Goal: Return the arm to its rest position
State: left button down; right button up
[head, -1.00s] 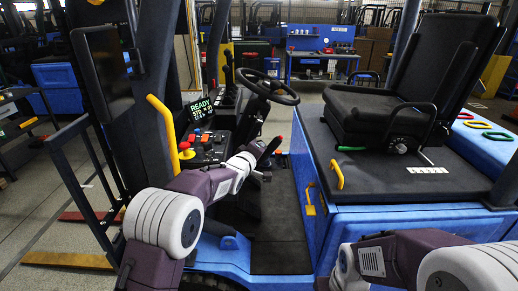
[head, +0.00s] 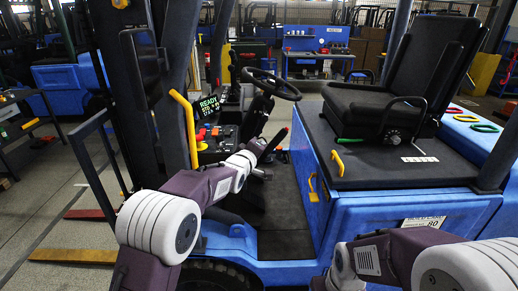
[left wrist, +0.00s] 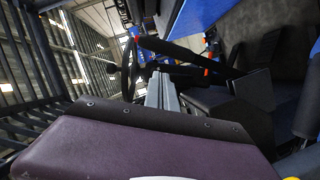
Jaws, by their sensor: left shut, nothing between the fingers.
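My left arm comes in from the lower left in the head view, with purple and white links. Its gripper (head: 274,141) is dark and slim, shut and empty. It points up and to the right over the forklift's dark footwell, below the steering wheel (head: 271,84) in the picture. I cannot tell whether it touches anything. In the left wrist view a purple arm link of mine fills the lower part, and a steering wheel (left wrist: 127,68) shows beyond it. My right arm shows at the lower right of the head view; its gripper is out of view.
The forklift has a control panel with colored levers (head: 215,140), a lit display (head: 207,105), a yellow grab handle (head: 186,125) and a black seat (head: 385,110). Its blue side (head: 385,212) lies near my right arm. Open floor (head: 60,215) shows at the left.

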pick_arm(q)
jog(key=a+r+n+t+y, duration=0.1)
jog(key=a+r, duration=0.4)
jog(key=s+a+f+g+y, duration=0.2)
jog(key=s+a+f, duration=0.3)
jog(key=s+a, duration=0.25)
jog(key=s+a+f+m+g, duration=0.2)
jog(key=s+f, duration=0.5)
jog(key=s, duration=0.4)
jog(key=s+a+f+m+g+y, duration=0.1)
jog(key=s+f+m+g, duration=0.3)
jog(key=s, duration=0.7)
jog(key=s+a+f+m+g+y, duration=0.1)
jog(key=s+a+f+m+g, duration=0.2)
jog(key=s+f+g, duration=0.3)
jog(key=s+a+f, duration=0.1)
jog(key=s+f, duration=0.4)
jog(key=shift+f+g, duration=0.3)
